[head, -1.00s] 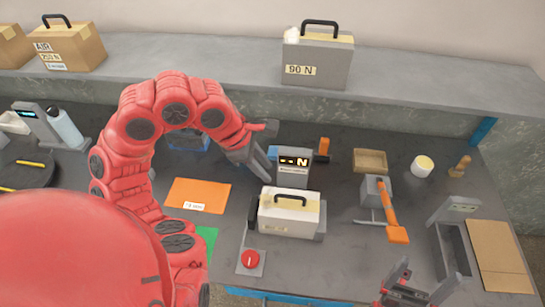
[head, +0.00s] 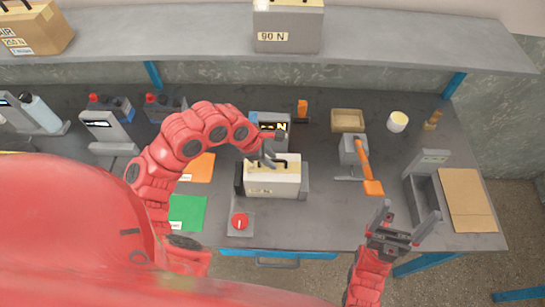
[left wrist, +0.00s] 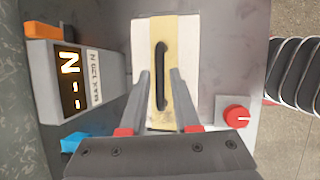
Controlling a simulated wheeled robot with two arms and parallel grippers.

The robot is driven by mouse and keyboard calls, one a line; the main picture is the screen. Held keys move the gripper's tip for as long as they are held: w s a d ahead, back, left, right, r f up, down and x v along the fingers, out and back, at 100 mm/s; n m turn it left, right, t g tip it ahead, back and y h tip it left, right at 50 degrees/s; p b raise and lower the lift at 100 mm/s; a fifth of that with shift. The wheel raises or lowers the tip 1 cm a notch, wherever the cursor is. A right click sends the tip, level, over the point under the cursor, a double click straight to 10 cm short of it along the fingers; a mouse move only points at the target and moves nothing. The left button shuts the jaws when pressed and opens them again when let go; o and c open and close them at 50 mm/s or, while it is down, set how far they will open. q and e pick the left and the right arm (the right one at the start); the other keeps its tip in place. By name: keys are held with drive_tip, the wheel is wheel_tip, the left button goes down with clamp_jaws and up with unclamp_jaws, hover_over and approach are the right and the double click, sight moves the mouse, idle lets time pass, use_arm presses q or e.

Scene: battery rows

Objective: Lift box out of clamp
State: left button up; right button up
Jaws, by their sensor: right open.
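A cream-white box (head: 270,184) with a black handle sits in a grey clamp (head: 304,181), with a clamp jaw on each side. In the left wrist view the box (left wrist: 188,45) is seen from above, with the dark handle (left wrist: 160,75) along its yellowish middle strip. My left gripper (head: 268,158) is over the box top, pointing down. In the left wrist view its fingers (left wrist: 160,85) are open, one on each side of the handle, with gaps visible. My right gripper (head: 403,222) is open and empty, near the table's front right.
A display (head: 270,128) stands behind the box. An orange-handled tool (head: 369,170) is to the right, then a grey stand (head: 425,190) and a brown board (head: 467,200). A grey box marked 90 N (head: 288,28) is on the shelf.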

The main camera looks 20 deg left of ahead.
use_arm(q)
drive_tip(key=shift+x, duration=0.8)
clamp_jaws()
idle(1.0)
drive_tip(key=shift+w+r+p, duration=0.1)
drive_tip(key=shift+r+p, duration=0.55)
drive_tip(key=shift+r, duration=1.5)
drive_tip(key=shift+r+p, duration=0.6)
drive_tip(key=shift+r, duration=2.3)
